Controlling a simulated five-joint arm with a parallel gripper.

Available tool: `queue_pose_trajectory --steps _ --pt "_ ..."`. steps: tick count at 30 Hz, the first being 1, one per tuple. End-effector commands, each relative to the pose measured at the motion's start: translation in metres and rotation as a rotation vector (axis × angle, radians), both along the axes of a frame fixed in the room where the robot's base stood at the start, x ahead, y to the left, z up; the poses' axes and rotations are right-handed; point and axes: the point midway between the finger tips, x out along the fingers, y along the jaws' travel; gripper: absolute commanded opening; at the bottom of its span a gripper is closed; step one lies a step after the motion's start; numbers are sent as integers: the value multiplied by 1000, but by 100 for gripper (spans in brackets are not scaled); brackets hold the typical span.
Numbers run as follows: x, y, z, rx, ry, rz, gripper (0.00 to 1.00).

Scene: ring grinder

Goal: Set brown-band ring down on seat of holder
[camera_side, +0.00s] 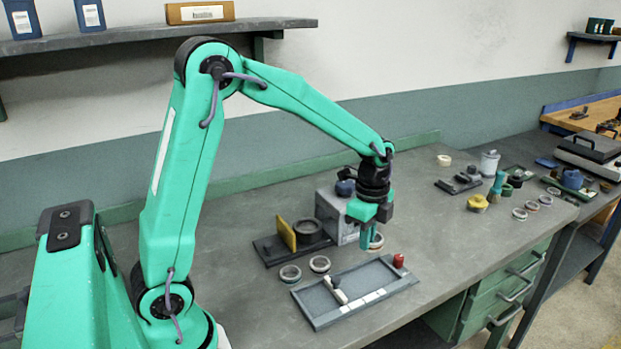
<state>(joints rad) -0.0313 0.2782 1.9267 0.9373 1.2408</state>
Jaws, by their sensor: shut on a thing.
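My gripper (368,240) is shut on a small pale ring (377,242), held above the bench just past the far edge of the grey tray. A brownish tint shows on this ring, but its band is too small to read surely. The green fingers hide part of it. Left of my gripper, a dark round seat (308,232) stands on a black base (268,254) beside an upright yellow plate (285,235). This looks like the holder, though I cannot tell for sure. The ring is apart from it.
Two loose rings (290,273) (319,263) lie in front of the base. A grey box (335,215) stands behind my gripper. Several rings and small tools lie at right.

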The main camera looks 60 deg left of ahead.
Motion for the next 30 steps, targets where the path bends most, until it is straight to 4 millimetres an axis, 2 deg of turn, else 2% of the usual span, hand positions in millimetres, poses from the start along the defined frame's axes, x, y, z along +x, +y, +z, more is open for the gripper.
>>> queue_pose_trajectory --steps 8,11,17,24,30 --pt "1 0 43 0 -6 0 0" --pt "1 16 42 0 -1 41 0" --pt "0 56 42 0 -1 141 0" --pt "-10 120 42 1 -1 302 0" --pt "-24 167 42 1 -1 425 0"
